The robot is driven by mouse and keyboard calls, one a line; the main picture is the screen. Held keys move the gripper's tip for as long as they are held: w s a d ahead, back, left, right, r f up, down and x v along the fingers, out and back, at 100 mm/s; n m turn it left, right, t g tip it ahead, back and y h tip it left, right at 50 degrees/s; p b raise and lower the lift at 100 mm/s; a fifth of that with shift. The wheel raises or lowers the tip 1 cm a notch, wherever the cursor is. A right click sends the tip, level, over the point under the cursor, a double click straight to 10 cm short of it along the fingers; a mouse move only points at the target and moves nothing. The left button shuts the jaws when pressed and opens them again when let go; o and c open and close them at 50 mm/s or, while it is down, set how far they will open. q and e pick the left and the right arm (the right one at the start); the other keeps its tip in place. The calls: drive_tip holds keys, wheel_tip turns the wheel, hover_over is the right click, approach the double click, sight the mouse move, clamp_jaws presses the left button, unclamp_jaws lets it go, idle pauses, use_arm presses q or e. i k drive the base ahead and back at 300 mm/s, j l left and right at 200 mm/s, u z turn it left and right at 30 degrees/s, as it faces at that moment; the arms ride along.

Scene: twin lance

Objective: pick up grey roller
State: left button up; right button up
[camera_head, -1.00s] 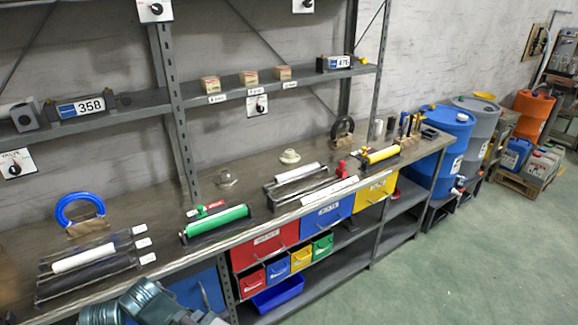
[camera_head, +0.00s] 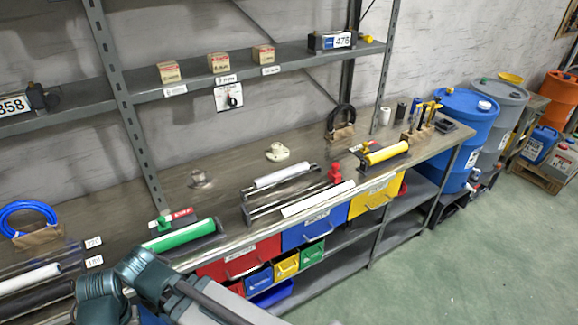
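Several rollers lie on the long brown workbench (camera_head: 225,172). In the middle rack, a light grey-white roller (camera_head: 282,176) lies behind a whiter roller (camera_head: 318,198); by colour, the rear one is the closest to grey. At the left, a white roller (camera_head: 28,279) lies behind a dark, nearly black roller (camera_head: 38,300), partly cut off by the frame. A green roller (camera_head: 180,234) and a yellow roller (camera_head: 387,152) rest in their own holders. Teal and grey links of my arm show at the bottom left, below the bench edge. Neither gripper's fingers can be made out.
A shelf with small boxes (camera_head: 219,62) runs above the bench. Coloured drawers (camera_head: 315,228) sit under the front edge. Blue (camera_head: 465,125) and grey drums stand at the right. Green floor is clear at the lower right.

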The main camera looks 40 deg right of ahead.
sight(288, 172)
drive_tip(key=l, duration=0.5)
drive_tip(key=k+l, duration=0.15)
drive_tip(key=l, duration=0.35)
drive_tip(key=l+u, duration=0.1)
drive_tip(key=l, duration=0.45)
drive_tip(key=k+l, duration=0.15)
drive_tip(key=l, duration=0.35)
